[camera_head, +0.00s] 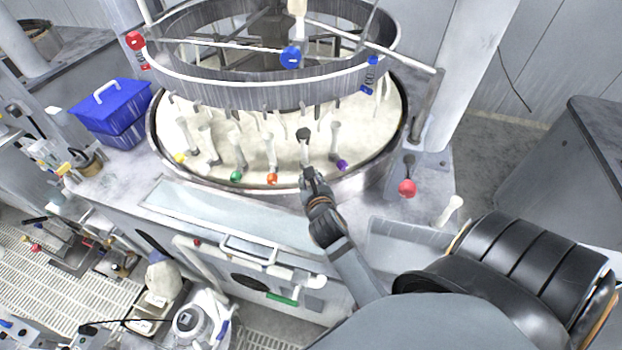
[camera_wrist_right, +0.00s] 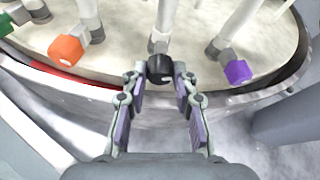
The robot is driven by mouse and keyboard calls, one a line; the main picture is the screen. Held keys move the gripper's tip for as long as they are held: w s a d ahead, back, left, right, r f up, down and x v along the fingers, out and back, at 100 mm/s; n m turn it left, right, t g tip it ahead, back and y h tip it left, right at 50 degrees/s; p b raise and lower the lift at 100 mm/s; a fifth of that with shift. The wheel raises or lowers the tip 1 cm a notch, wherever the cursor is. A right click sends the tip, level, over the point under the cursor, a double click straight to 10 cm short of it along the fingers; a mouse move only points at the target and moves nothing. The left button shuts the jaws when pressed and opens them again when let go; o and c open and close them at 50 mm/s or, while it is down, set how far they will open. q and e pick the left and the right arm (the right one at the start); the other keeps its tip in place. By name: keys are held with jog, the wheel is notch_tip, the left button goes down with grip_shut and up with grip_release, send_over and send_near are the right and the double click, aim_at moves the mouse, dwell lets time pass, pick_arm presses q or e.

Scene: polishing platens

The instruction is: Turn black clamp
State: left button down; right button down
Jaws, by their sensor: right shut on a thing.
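The black clamp knob (camera_wrist_right: 160,68) sits at the front rim of the round platen, at the foot of a white post (camera_wrist_right: 166,25). My right gripper (camera_wrist_right: 160,80) has its two fingertips on either side of this knob, closed on it. In the head view my right gripper (camera_head: 310,178) reaches in from the lower right to the platen's front edge and mostly hides the knob. My left gripper is not in view.
An orange knob (camera_head: 272,178) and a green knob (camera_head: 236,176) lie to the left along the rim; a purple knob (camera_head: 341,164) lies to the right. A large ring (camera_head: 240,92) hangs above the platen. A red knob (camera_head: 407,188) stands further right.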

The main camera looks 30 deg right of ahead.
jog(key=shift+n+h, duration=0.4)
dwell(0.3)
jog(key=c, duration=1)
grip_release()
jog(key=shift+c, duration=0.2)
